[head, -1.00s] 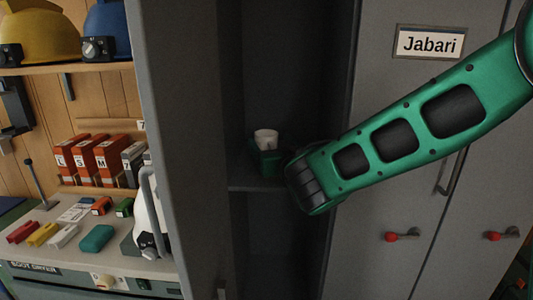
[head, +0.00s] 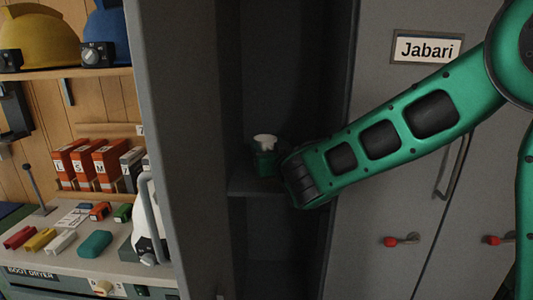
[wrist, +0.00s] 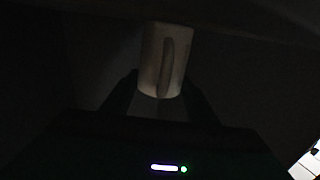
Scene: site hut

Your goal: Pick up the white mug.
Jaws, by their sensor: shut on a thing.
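The white mug (head: 265,139) is inside the open locker, above its shelf (head: 255,187). In the wrist view the mug (wrist: 164,60) is upright between my two dark fingers, with its handle turned toward the camera. My gripper (wrist: 157,92) is shut on the mug. In the head view my gripper (head: 267,160) shows as a green shape just under the mug's rim, and it hides the mug's lower part. The wrist view is very dark, so I cannot tell whether the mug's base touches anything.
The locker's open door (head: 185,150) stands to the left of the opening. A closed locker door (head: 400,150) labelled Jabari is on the right, behind my arm.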

